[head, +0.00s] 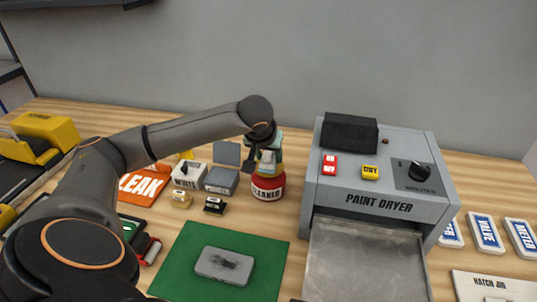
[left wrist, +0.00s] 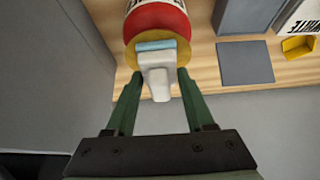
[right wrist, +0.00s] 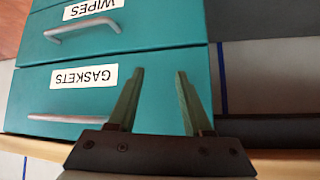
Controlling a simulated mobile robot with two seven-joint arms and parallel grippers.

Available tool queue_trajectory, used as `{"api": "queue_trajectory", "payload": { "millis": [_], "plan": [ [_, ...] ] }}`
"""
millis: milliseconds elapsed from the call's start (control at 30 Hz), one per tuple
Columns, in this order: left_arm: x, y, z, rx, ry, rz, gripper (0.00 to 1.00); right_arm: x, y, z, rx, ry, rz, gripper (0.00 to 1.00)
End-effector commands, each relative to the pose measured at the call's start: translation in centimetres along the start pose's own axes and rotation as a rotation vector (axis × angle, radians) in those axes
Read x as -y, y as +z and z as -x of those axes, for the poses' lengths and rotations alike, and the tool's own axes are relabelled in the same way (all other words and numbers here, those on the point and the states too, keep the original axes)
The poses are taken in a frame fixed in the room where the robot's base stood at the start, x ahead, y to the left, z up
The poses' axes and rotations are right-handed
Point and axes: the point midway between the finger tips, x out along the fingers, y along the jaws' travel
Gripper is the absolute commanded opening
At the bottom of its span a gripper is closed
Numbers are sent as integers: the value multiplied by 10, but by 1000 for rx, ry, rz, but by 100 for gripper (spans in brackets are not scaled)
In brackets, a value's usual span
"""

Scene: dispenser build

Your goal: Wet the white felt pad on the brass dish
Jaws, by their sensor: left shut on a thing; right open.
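The red can (head: 268,187) labelled CLEANER stands upright on the table behind the green mat. In the left wrist view, its red body (left wrist: 157,20) has a yellow, brass-like round top (left wrist: 140,62). My left gripper (head: 266,160) is at this top, and in its own view (left wrist: 157,74) its fingers are shut on a pale white piece (left wrist: 156,78) with a light-blue bar. I cannot tell whether this piece is the felt pad, nor whether it touches the top. My right gripper (right wrist: 155,75) is open and empty, before a teal drawer labelled GASKETS (right wrist: 165,90).
The paint dryer (head: 385,207) stands close to the right of the can. A grey part (head: 224,266) lies on the green mat (head: 190,245).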

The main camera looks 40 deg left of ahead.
Motion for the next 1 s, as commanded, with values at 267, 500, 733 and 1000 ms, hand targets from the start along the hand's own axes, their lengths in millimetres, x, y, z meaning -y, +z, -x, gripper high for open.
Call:
{"api": "queue_trajectory", "payload": {
  "millis": [267,500,733,1000],
  "plan": [
    [0,-13,24,3,0,-1,9,-2,-30,23,-26,8,1,50],
    [0,-20,37,2,0,0,9,-4,-29,35,-3,17,-2,50],
    [0,-28,50,0,0,0,9,-3,-43,48,-3,17,-2,50],
    [0,-35,62,1,-1,0,9,-2,-58,60,-6,16,-3,50]
  ]
}}
